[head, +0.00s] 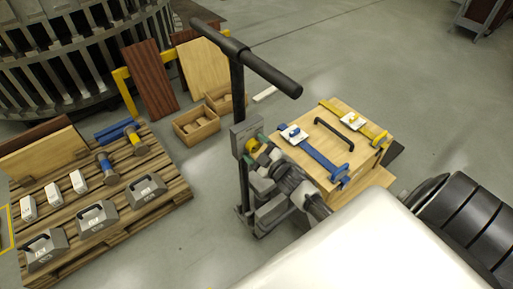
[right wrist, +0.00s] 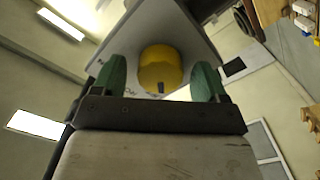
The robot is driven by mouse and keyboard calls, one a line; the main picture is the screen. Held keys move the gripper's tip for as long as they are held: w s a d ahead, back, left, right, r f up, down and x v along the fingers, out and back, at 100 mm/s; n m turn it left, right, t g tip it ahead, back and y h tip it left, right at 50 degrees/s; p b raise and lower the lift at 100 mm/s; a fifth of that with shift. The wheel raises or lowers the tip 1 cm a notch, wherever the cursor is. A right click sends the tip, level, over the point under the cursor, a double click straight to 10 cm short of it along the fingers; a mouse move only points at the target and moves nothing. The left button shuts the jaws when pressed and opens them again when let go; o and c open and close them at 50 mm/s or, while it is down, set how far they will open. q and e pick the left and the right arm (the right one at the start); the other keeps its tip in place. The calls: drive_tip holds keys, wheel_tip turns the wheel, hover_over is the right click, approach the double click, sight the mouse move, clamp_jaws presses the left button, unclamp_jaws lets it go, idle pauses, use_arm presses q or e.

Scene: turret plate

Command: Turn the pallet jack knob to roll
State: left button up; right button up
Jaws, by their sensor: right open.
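The pallet jack's black T-handle (head: 245,55) stands upright in the middle of the head view, with a grey control box (head: 245,131) on its post. The yellow knob (head: 252,145) is on the box's near face, partly hidden by my right gripper (head: 262,154). In the right wrist view, the round yellow knob (right wrist: 160,68) sits on a grey plate (right wrist: 128,45), with a small dark mark at its lower edge. The green fingers of my right gripper (right wrist: 163,82) are open, one on each side of the knob, with a visible gap. My left gripper is not in view.
A wooden crate (head: 345,178) with blue and yellow straps and a black handle stands just right of the jack. A wooden pallet (head: 150,205) with weights and cylinders lies at left. Small open wooden boxes (head: 196,126) sit behind. Clear floor (head: 350,65) lies beyond.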

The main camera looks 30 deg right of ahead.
drive_tip(key=c, duration=0.9)
drive_tip(key=shift+c, duration=0.2)
drive_tip(key=shift+m, duration=0.4)
drive_tip(key=m+p, duration=0.1)
drive_tip(key=m, duration=0.2)
drive_tip(key=shift+m, duration=0.4)
drive_tip(key=m, duration=0.5)
drive_tip(key=shift+f+p, duration=0.1)
drive_tip(key=shift+p, duration=0.25)
drive_tip(key=o, duration=0.9)
